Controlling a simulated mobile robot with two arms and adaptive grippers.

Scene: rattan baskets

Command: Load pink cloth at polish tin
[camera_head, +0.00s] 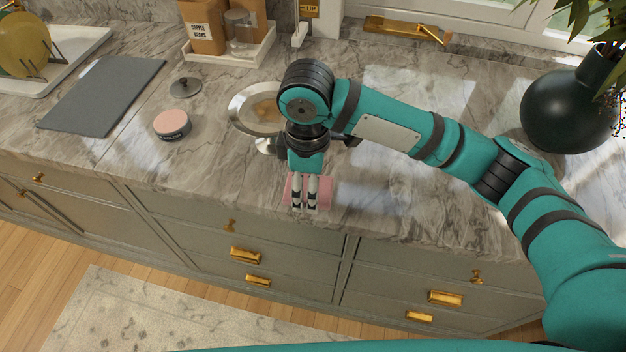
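The pink cloth (325,190) is a small folded piece at the front edge of the marble counter. My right gripper (304,207) points down at it, its two fingers close together in front of the cloth. Whether they grip it is unclear, and they hide part of it. The polish tin (172,124) is a round tin with a pink top and dark side. It sits upright on the counter to the left of the gripper, apart from it. My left gripper is not in view.
A round metal-rimmed dish (239,118) stands behind my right wrist, partly hidden. A small dark-lidded item (185,87) is behind the tin. A grey mat (100,95) lies at left, and a dark vase (570,112) stands at right. Bare counter surrounds the tin's front.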

